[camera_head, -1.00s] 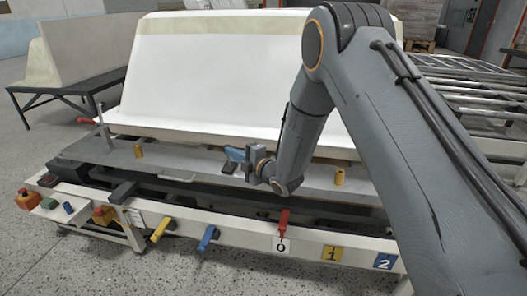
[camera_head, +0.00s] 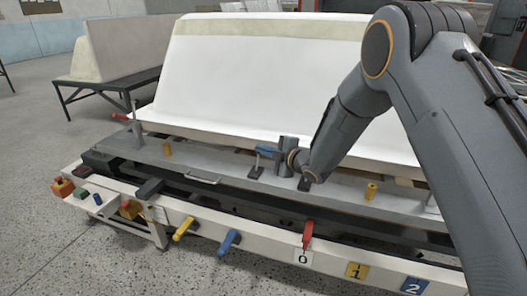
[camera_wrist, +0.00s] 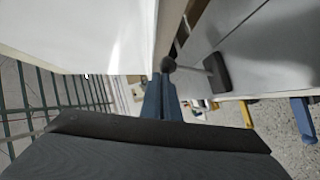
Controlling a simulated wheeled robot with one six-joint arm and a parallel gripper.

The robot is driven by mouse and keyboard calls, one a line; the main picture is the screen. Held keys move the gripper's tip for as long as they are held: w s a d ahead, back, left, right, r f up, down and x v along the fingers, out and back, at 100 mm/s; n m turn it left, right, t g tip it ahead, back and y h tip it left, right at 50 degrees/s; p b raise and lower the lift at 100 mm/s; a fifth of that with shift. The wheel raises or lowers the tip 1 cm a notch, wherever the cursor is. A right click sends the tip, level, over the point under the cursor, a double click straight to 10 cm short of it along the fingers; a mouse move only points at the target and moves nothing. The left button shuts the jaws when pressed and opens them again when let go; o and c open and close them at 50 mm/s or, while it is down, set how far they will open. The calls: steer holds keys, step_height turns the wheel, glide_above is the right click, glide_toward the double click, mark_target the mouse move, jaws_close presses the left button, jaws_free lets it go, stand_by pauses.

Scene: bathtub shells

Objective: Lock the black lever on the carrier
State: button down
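The grey carrier (camera_head: 225,180) stands in front of the white tub shell (camera_head: 260,85). A small black lever (camera_head: 255,172) with a thin upright stem is on its top. My gripper (camera_head: 263,149) has blue fingers and is right at the upper end of that lever. In the wrist view, the fingers (camera_wrist: 161,90) lie close together, side by side, with a round black knob (camera_wrist: 168,63) at their tips. I cannot tell whether they touch or grip the knob.
A black handle block (camera_head: 150,188) sits on the front rail. Yellow (camera_head: 183,228), blue (camera_head: 229,241) and red (camera_head: 308,233) levers stick out along the front. Yellow posts (camera_head: 370,190) stand on the carrier. The floor in front is free.

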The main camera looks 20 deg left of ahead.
steer(key=shift+w+d+r, duration=0.1)
steer(key=shift+w+d, duration=0.05)
steer(key=shift+w, duration=0.15)
steer(key=s+d+r+p, duration=0.2)
steer(key=s+d+r, duration=0.3)
steer(key=s+d, duration=0.2)
steer(key=shift+v, duration=1.1)
steer(key=shift+w+d, duration=0.15)
steer(key=shift+w, duration=0.05)
